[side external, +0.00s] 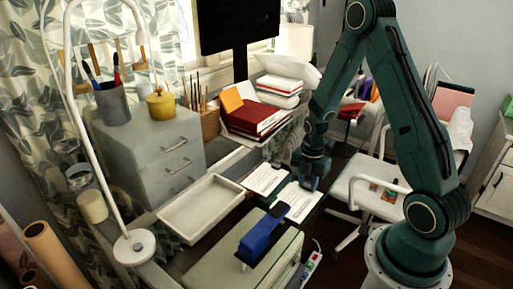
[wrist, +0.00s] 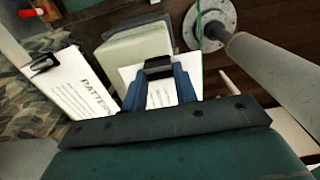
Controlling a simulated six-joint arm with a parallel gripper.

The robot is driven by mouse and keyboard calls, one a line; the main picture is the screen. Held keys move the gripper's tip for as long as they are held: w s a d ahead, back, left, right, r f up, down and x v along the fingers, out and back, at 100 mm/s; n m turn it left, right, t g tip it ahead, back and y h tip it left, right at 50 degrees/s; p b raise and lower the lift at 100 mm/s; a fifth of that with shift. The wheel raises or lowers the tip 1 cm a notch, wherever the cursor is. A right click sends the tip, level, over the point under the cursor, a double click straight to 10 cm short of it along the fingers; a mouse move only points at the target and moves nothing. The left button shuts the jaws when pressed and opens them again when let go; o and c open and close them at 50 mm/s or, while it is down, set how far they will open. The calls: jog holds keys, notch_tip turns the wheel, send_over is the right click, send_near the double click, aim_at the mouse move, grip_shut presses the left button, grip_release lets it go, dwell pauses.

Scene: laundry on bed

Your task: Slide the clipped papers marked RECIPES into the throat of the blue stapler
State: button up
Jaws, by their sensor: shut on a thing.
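The blue stapler (side external: 262,238) sits on a pale block in the side view, with its upper right end close to the held papers. It does not show clearly in the wrist view. My gripper (side external: 309,182) points down and is shut on the clipped papers (side external: 297,203) at their far edge. In the wrist view my blue fingers (wrist: 160,88) stand either side of a black clip (wrist: 158,66), with the white sheet (wrist: 160,98) between them. The heading on the held sheet is too hidden to read. I cannot tell whether its edge is in the throat.
Another clipped sheet marked PATTERN (wrist: 78,88), partly cut off by my gripper, lies left of the held one; it also shows in the side view (side external: 264,179). An empty white tray (side external: 200,208) lies left. Red books (side external: 252,118) and a white chair (side external: 370,185) stand nearby.

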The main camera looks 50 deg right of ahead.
aim_at(300, 196)
jog(key=shift+a, duration=2)
jog(key=o, duration=1)
jog(key=shift+o, duration=0.2)
jog(key=shift+r, duration=0.1)
notch_tip(300, 196, up, 14)
jog(key=shift+f, duration=0.2)
